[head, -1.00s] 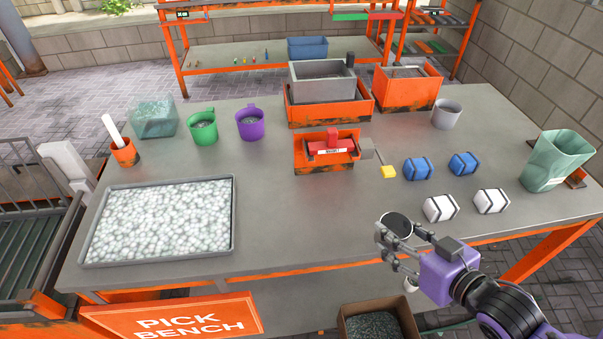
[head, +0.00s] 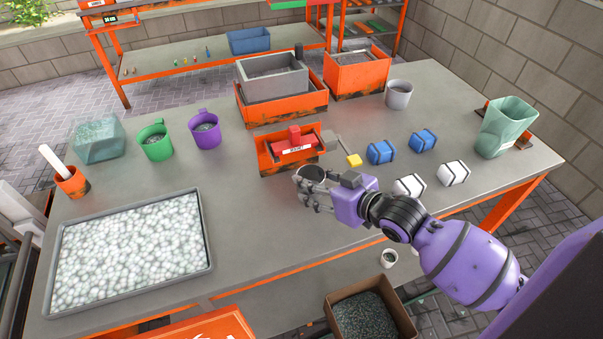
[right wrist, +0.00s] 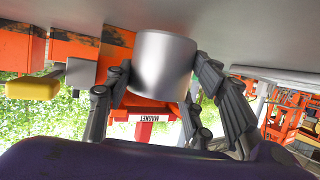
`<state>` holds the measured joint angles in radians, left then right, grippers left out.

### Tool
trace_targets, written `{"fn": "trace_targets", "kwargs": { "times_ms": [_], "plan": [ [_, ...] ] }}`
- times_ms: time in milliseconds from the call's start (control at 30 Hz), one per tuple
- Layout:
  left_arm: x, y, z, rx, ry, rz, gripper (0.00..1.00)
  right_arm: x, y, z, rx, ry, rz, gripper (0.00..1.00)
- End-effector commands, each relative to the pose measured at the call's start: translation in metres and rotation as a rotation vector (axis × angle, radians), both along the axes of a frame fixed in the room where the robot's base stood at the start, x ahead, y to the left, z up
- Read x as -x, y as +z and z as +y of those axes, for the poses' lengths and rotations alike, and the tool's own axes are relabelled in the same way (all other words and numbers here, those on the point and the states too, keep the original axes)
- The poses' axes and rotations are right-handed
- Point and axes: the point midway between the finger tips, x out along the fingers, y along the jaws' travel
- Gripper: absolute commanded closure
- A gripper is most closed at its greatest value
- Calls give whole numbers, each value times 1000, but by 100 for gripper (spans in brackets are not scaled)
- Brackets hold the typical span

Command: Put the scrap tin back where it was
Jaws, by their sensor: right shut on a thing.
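My right gripper (head: 310,187) is shut around a small silver tin (head: 313,172), just in front of the red magnet fixture (head: 293,145) on the bench. In the right wrist view the tin (right wrist: 165,65) sits between the fingers (right wrist: 160,95), with the fixture's magnet label behind it. Whether the tin touches the bench top is unclear. Its contents cannot be made out. My left gripper is not in view.
Blue blocks (head: 381,152) and white blocks (head: 453,174) lie right of the tin. A grey cup (head: 398,95) stands farther back. A bead-filled tray (head: 210,235) is at left. A cardboard box (head: 405,310) is below the front edge. Bench between tray and fixture is clear.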

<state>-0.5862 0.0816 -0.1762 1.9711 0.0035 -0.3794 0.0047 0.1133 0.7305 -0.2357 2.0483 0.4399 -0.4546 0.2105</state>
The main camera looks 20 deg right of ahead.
Motion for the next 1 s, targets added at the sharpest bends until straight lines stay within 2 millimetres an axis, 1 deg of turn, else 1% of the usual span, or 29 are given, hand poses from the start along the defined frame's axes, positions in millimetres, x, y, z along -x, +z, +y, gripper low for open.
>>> {"fn": "trace_targets", "kwargs": {
  "times_ms": [33, 167, 233, 433, 500, 567, 833, 967, 1000],
  "plan": [
    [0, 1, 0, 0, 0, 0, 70, -7, 1, 3, -1, 0, -2, 78],
    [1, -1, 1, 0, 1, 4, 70, -14, -1, 6, 0, -1, 1, 78],
    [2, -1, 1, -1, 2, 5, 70, -21, 1, 10, 0, 0, -1, 78],
    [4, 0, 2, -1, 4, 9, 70, -53, 2, 24, -2, 0, -2, 78],
    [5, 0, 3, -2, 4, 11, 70, -49, -11, 22, 0, -2, 3, 78],
    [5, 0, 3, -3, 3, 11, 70, -49, -15, 22, 1, -1, 3, 78],
    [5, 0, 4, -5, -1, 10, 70, -49, -16, 22, 0, 0, 1, 78],
    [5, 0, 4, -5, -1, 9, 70, -49, -20, 22, 0, 0, 2, 78],
    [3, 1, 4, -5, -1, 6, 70, -49, -20, 22, 1, 0, 2, 46]
  ]
}}
